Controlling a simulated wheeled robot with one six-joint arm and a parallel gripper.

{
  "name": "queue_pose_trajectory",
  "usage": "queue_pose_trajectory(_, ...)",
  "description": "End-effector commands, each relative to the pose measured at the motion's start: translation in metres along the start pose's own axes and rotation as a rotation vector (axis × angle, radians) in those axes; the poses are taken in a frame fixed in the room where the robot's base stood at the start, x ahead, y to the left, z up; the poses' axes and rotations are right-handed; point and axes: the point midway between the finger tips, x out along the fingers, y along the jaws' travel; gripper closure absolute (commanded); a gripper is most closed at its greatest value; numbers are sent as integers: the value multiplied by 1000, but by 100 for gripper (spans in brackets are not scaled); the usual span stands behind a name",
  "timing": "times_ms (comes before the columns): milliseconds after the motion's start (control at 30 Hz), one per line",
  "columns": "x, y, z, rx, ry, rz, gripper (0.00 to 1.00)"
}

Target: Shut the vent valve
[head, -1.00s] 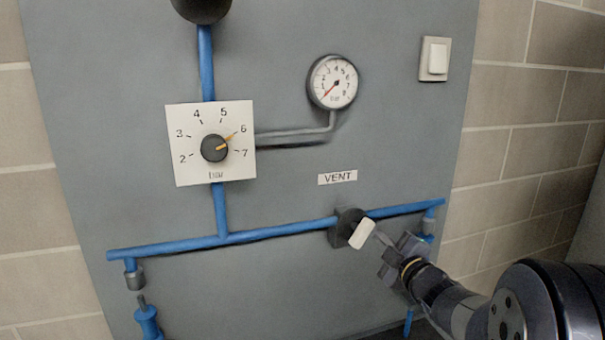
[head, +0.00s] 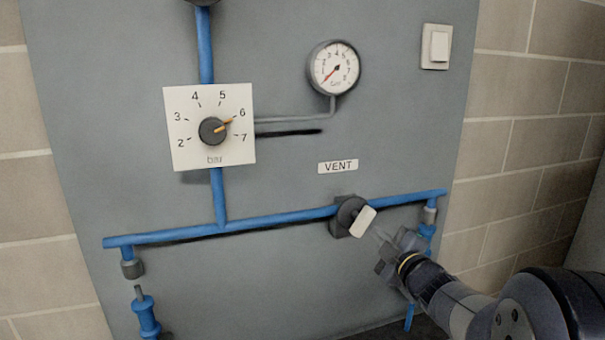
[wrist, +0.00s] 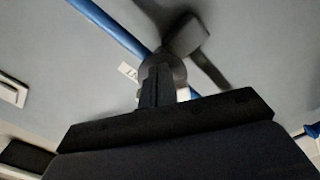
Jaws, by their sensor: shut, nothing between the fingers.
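The vent valve (head: 345,216) is a dark round body on the blue pipe, below the VENT label (head: 338,167). Its pale, paddle-like handle (head: 363,221) slants across the pipe line, upper right to lower left. My gripper (head: 382,238) is just right of and below the handle in the head view, with its fingertips pointing at it. Whether they touch the handle I cannot tell. In the wrist view the fingers of my gripper (wrist: 157,85) are together with nothing between them. Dark valve parts behind the fingertips are partly hidden and blurred there.
The panel also carries a dial knob (head: 212,131) set near 6, a round gauge (head: 334,67) with its needle at the low end, and a white switch (head: 436,46). Blue couplings hang at the lower left (head: 146,316) and right. Free space lies in front of the panel.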

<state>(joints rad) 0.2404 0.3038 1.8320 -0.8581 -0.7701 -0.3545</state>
Motion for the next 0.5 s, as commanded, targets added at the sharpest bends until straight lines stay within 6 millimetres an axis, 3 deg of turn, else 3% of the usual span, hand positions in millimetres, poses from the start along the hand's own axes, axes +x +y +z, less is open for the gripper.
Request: queue_pose_trajectory(500,0,-9,-2,1,-1,0,100)
